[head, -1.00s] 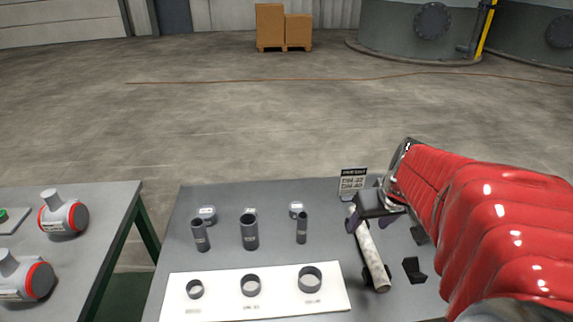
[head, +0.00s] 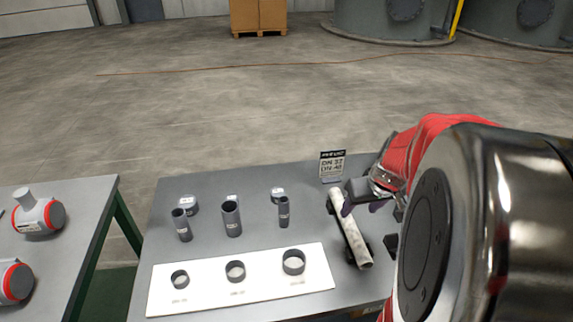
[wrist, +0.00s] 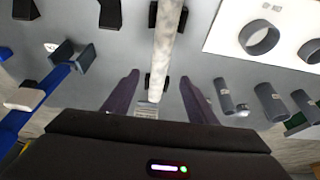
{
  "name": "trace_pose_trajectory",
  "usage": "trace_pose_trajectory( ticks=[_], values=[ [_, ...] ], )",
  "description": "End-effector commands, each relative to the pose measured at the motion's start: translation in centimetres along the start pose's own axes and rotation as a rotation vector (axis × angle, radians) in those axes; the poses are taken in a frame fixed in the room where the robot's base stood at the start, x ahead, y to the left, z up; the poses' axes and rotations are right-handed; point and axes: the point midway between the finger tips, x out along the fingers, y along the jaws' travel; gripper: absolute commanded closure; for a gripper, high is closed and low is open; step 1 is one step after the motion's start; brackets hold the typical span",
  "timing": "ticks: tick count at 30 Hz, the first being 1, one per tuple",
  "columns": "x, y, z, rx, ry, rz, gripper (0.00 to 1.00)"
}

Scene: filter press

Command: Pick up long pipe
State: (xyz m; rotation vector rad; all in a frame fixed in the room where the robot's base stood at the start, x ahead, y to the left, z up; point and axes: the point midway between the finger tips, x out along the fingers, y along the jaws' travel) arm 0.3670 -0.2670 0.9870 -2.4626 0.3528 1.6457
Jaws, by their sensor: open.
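The long pipe (head: 350,230) is pale and mottled. It lies on small black supports on the grey table, right of the white board. My gripper (head: 362,200) is beside the pipe's far end in the head view, partly hidden by my own arm. In the wrist view the long pipe (wrist: 167,40) runs down the middle of the picture. The two dark fingers of my gripper (wrist: 160,97) are spread apart, one on each side of the pipe's line, and hold nothing. I cannot tell how far above the pipe they are.
Several short dark pipes (head: 231,218) stand left of the long pipe. A white board (head: 240,282) with three rings lies in front of them. A small sign (head: 332,166) stands at the table's back edge. Another table (head: 62,260) with valve-like parts is at left.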

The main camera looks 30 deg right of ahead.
Motion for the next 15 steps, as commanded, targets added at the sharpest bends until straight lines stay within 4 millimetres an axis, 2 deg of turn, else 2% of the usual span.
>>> trace_pose_trajectory(
  ticks=[9, 15],
  values=[
    [3.9, -0.1, 0.1, -0.001, -0.002, -0.001, 0.48],
    [4.9, 0.0, 0.0, -0.001, 0.0, 0.0, 0.48]
  ],
)
